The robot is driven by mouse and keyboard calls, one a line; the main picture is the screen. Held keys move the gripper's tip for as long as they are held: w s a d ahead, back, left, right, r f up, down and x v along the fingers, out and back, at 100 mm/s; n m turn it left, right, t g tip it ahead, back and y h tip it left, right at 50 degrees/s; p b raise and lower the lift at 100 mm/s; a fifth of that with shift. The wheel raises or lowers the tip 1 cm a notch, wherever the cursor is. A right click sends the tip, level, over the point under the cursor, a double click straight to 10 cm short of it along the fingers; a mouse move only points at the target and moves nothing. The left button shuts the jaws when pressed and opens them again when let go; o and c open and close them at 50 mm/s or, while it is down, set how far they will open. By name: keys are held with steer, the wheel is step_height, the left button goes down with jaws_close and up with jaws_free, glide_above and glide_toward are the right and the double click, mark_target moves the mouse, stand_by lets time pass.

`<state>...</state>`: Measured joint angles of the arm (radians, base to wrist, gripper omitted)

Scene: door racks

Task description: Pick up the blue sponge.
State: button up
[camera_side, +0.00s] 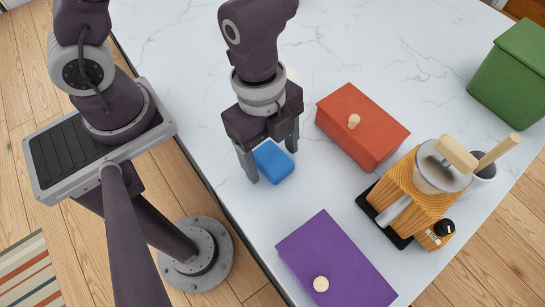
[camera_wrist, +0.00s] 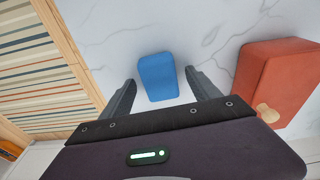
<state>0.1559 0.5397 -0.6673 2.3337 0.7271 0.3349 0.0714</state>
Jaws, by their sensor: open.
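The blue sponge (camera_side: 273,162) is a small rounded block lying flat on the white marble counter. In the side view my gripper (camera_side: 272,165) is low over it, pointing down, with the fingers apart and hiding part of its left side. In the wrist view the sponge (camera_wrist: 158,77) lies between and slightly beyond the two fingertips of my open gripper (camera_wrist: 160,80). A gap shows on each side between sponge and finger. Whether the fingertips reach the counter is hard to tell.
A red box (camera_side: 362,126) with a wooden knob stands close right of my gripper. A purple box (camera_side: 335,265) with a knob lies nearer the front. A wooden appliance (camera_side: 420,190), a cup (camera_side: 484,172) and a green bin (camera_side: 510,75) are farther right. The back counter is clear.

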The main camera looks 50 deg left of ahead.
mark_target(271, 157)
steer(key=c, duration=1.4)
step_height(271, 157, up, 9)
steer(key=shift+w+r, duration=0.1)
steer(key=shift+r, duration=0.45)
